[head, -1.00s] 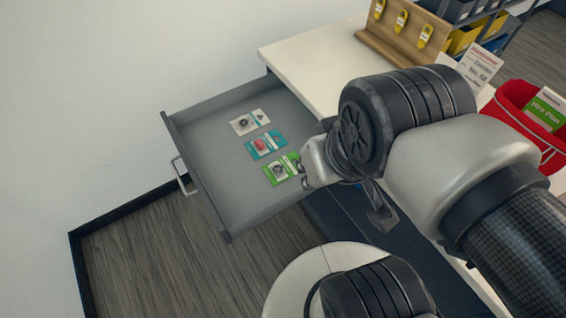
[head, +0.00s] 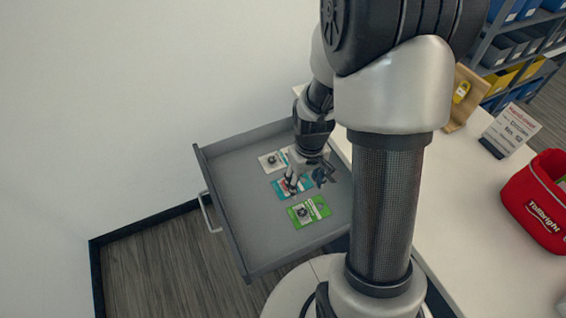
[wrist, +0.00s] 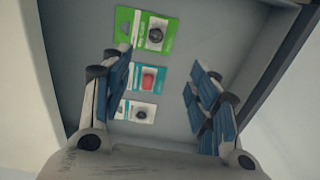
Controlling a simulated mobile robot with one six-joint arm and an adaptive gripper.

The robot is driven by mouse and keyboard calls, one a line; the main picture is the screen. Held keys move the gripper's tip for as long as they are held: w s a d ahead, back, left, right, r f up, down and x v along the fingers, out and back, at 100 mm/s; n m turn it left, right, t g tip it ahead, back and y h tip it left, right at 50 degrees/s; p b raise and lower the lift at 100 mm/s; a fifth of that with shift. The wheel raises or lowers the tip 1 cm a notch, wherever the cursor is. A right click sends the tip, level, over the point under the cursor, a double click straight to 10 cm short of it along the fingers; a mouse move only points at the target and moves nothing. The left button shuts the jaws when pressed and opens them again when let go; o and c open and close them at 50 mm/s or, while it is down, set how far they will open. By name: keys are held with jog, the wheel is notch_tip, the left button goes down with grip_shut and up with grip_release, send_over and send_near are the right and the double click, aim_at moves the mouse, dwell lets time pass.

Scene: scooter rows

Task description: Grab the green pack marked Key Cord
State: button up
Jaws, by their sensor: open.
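The green pack (head: 309,212) lies flat in the open grey drawer (head: 232,228), at the near end of a row of three packs. In the wrist view the green pack (wrist: 146,30) is at the top, beyond the fingertips; its print is too small to read. My gripper (head: 306,184) is open and empty over the drawer, above the teal pack. In the wrist view my gripper's fingers (wrist: 160,90) stand wide apart, the left one partly covering the teal and white packs.
A teal pack (wrist: 149,77) with a red item and a white pack (head: 271,161) lie beside the green one. The drawer walls surround them. A white counter (head: 450,200) at right carries a red bag (head: 545,200) and a sign (head: 512,128).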

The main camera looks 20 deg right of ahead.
jog(key=b, duration=0.4)
send_over(303, 210)
jog(key=f, duration=1.2)
jog(key=shift+s+a, duration=0.35)
jog(key=shift+a, duration=0.05)
jog(key=shift+w+d+f+b, duration=0.15)
jog(key=shift+f+b, duration=0.2)
jog(key=shift+f, duration=0.65)
jog(key=shift+w+d+f+b, duration=0.1)
jog(key=shift+f+b, duration=0.3)
jog(key=shift+f, duration=0.65)
jog(key=shift+w+d+f+b, duration=0.15)
jog(key=shift+f+b, duration=0.2)
jog(key=shift+f, duration=0.65)
jog(key=shift+r, duration=0.1)
jog(key=shift+s, duration=0.1)
jog(key=shift+c, duration=0.6)
jog(key=c, duration=1)
jog(key=shift+c, duration=0.2)
